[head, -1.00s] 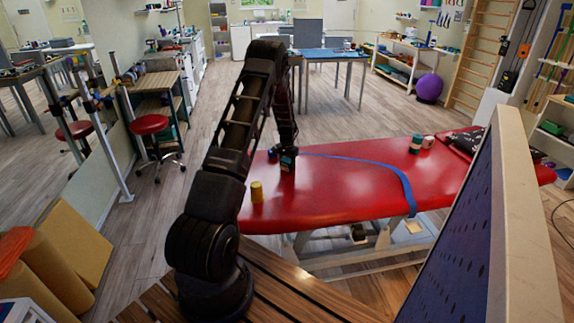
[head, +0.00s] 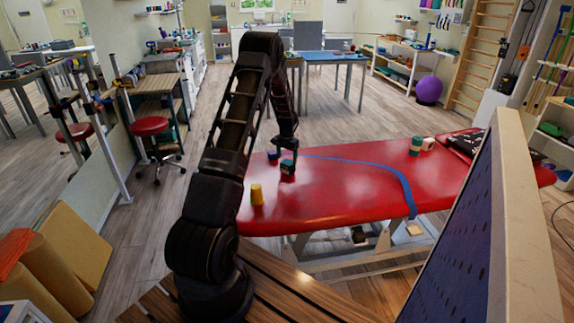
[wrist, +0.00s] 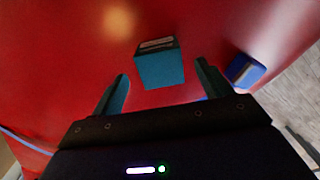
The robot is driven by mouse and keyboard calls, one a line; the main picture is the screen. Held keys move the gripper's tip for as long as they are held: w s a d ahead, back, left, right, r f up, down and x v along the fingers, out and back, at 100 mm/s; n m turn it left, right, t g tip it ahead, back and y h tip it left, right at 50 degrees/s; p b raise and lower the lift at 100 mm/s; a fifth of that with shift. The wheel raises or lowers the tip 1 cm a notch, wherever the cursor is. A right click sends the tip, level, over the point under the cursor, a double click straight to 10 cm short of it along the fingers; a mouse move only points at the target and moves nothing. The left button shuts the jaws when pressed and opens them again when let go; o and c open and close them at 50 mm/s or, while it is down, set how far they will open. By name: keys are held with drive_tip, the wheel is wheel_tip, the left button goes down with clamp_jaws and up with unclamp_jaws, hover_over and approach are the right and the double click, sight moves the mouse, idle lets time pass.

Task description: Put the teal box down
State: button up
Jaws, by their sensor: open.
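The teal box (head: 288,167) stands on the red treatment table (head: 330,195), near its far left part. In the wrist view the teal box (wrist: 160,70) shows its teal side and a dark, pale-striped end. My gripper (head: 287,148) is just above the box in the head view. In the wrist view my gripper (wrist: 161,74) has its two fingers spread, with red table visible between each finger and the box. The gripper holds nothing.
A blue box (head: 272,155) lies close to the teal box, beyond the right finger in the wrist view (wrist: 245,70). A blue strap (head: 375,165) crosses the table; a green-and-red item (head: 416,145) and a pinkish roll (head: 428,144) stand farther right.

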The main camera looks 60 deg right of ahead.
sight(287, 163)
wheel_tip(287, 163, up, 6)
drive_tip(key=shift+r, duration=0.25)
drive_tip(key=w+a+r+n, duration=0.4)
drive_tip(key=w+a+r, duration=1)
drive_tip(key=a+r, duration=0.25)
drive_tip(key=w+a+r+n+t, duration=0.1)
drive_tip(key=a+r, duration=0.3)
drive_tip(key=a, duration=0.3)
drive_tip(key=w+a+r+n+h, duration=0.15)
drive_tip(key=a+r, duration=0.25)
drive_tip(key=a, duration=0.4)
drive_tip(key=w+a+r+n+t, duration=0.1)
drive_tip(key=a+r+n, duration=0.1)
drive_tip(key=a+r, duration=0.35)
drive_tip(key=s+a+r+n+t, duration=0.1)
drive_tip(key=s+a+r+n, duration=0.15)
drive_tip(key=a, duration=0.85)
drive_tip(key=s+a+r+n, duration=0.2)
drive_tip(key=s+a, duration=0.2)
drive_tip(key=a, duration=0.7)
drive_tip(key=s+a+n+t+y, duration=0.1)
drive_tip(key=s+a+n, duration=0.4)
drive_tip(key=s+a, duration=0.9)
drive_tip(key=shift+f+t, duration=0.3)
drive_tip(key=shift+f, duration=0.1)
